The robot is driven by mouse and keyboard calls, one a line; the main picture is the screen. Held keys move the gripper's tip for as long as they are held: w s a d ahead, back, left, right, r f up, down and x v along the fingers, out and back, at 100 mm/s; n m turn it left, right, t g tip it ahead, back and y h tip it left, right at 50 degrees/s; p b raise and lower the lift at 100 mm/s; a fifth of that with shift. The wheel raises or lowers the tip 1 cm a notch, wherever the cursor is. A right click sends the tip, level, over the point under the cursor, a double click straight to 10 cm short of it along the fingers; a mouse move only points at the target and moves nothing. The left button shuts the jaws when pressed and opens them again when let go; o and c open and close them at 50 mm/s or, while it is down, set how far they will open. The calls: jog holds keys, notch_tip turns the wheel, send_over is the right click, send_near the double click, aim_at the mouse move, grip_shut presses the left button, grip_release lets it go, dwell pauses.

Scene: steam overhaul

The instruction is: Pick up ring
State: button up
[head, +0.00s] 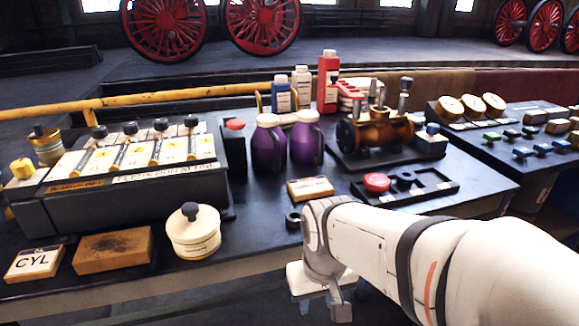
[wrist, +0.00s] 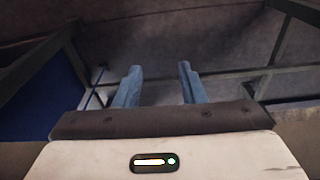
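A small dark ring (head: 293,220) lies on the dark bench top near its front edge, just left of my arm. More dark round pieces (head: 404,180) sit in a black tray; I cannot tell which piece the task means. My gripper hangs in front of the bench, lower in the picture than the ring and apart from it. In the wrist view my gripper (wrist: 158,72) has its two blue fingers apart with nothing between them. No ring shows in the wrist view.
The black tray (head: 440,188) also holds a red knob (head: 377,182). A cream lidded pot (head: 193,232), a wooden block (head: 112,250) and a labelled box (head: 310,188) stand on the bench. Purple jugs (head: 306,145) and a brass machine (head: 375,132) stand behind.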

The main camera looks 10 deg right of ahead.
jog(key=shift+o, duration=1.3)
jog(key=shift+a+r+p, duration=0.1)
jog(key=shift+r+p, duration=0.3)
jog(key=shift+o, duration=0.9)
notch_tip(320, 180, up, 26)
jog(key=p, duration=2.4)
jog(key=shift+w+f+t, duration=0.15)
jog(key=shift+w+t, duration=0.1)
jog(key=shift+t, duration=0.05)
notch_tip(320, 180, up, 7)
jog(key=w+d+m+p, duration=0.1)
jog(key=w+m+p, duration=0.15)
jog(key=p, duration=0.65)
jog(key=w+d+f+m+g+y, duration=0.1)
jog(key=w+d+f+m+y, duration=0.2)
jog(key=w+d+f+m, duration=0.5)
jog(key=d+f+m+y, duration=0.1)
jog(key=d+f+m, duration=0.5)
jog(key=m, duration=0.6)
jog(key=shift+n+t, duration=0.25)
jog(key=shift+t, duration=0.15)
jog(key=shift+p+x, duration=0.35)
jog(key=shift+x, duration=3.35)
